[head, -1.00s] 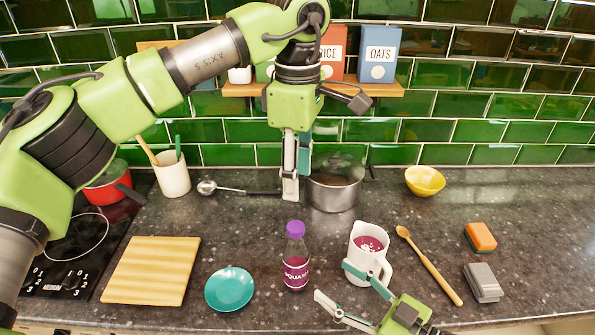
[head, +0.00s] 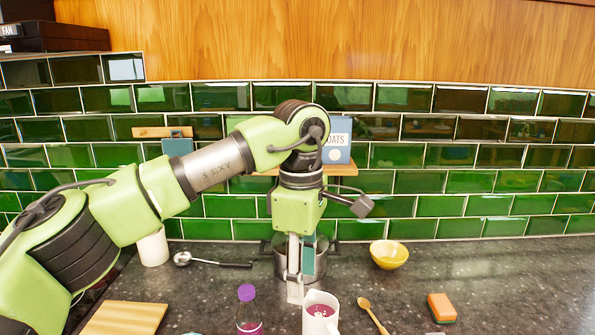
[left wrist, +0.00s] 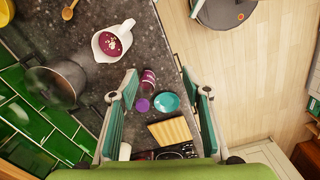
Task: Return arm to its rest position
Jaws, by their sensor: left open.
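My left gripper (head: 302,286) hangs pointing down in the head view, in front of the steel pot (head: 332,262). It is open and holds nothing. In the left wrist view its two fingers (left wrist: 160,88) stand wide apart with nothing gripped between them. The pot also shows there (left wrist: 58,84), to the left of the fingers. A white jug (head: 320,318) with purple contents stands near the left fingertips in the head view. It stands upright on the counter in the left wrist view (left wrist: 112,42). My right gripper is in neither current view.
On the counter are a purple-capped bottle (head: 248,312), a wooden spoon (head: 372,316), a sponge (head: 441,308), a yellow bowl (head: 389,254), a ladle (head: 212,262) and a cutting board (head: 125,318). A shelf with an oats box (head: 337,140) is behind my left arm.

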